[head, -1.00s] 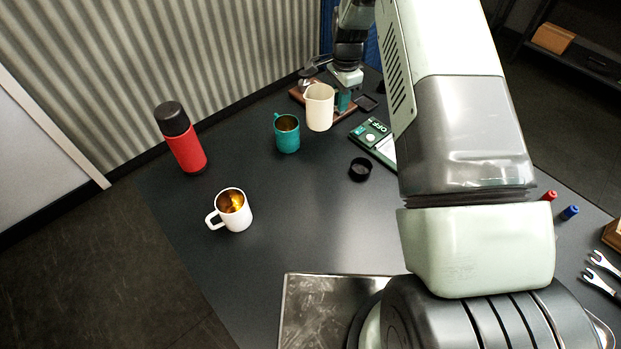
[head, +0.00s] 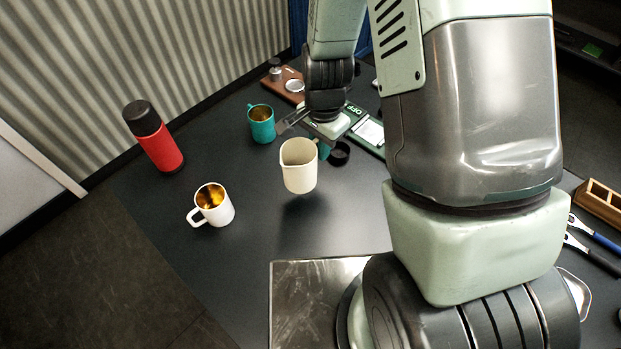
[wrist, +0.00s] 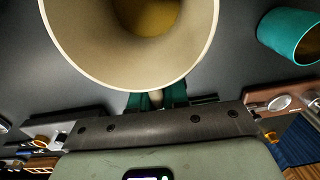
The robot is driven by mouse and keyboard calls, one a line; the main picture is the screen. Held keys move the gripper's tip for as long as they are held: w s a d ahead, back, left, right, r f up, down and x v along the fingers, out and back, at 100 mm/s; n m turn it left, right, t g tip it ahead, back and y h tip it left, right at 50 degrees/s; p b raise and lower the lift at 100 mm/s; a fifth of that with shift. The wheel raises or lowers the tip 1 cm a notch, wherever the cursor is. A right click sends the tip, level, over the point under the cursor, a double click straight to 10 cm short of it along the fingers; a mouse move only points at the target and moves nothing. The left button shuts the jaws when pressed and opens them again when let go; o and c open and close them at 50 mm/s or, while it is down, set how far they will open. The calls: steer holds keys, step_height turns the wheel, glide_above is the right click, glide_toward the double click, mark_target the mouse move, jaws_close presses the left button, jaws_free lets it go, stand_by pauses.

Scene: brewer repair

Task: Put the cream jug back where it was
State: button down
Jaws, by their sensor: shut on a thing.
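The cream jug (head: 299,172) is held upright by my gripper (head: 322,150), a little above the dark table, with its shadow below it. In the wrist view the jug's wide mouth (wrist: 85,62) fills the top middle. The green fingers of my gripper (wrist: 157,100) are shut on the jug's near side there. The exact grip point is partly hidden by the jug. Something tan or brown shows inside the jug in the wrist view.
A teal mug (head: 262,128) stands behind the jug, and a white mug (head: 214,208) left of it. A red flask (head: 157,143) stands farther left. A metal tray (head: 300,300) is in front.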

step_height(320, 180, down, 8)
steer(key=shift+r, duration=0.25)
steer(key=c, duration=1.1)
jaws_free()
steer(key=shift+f, duration=0.15)
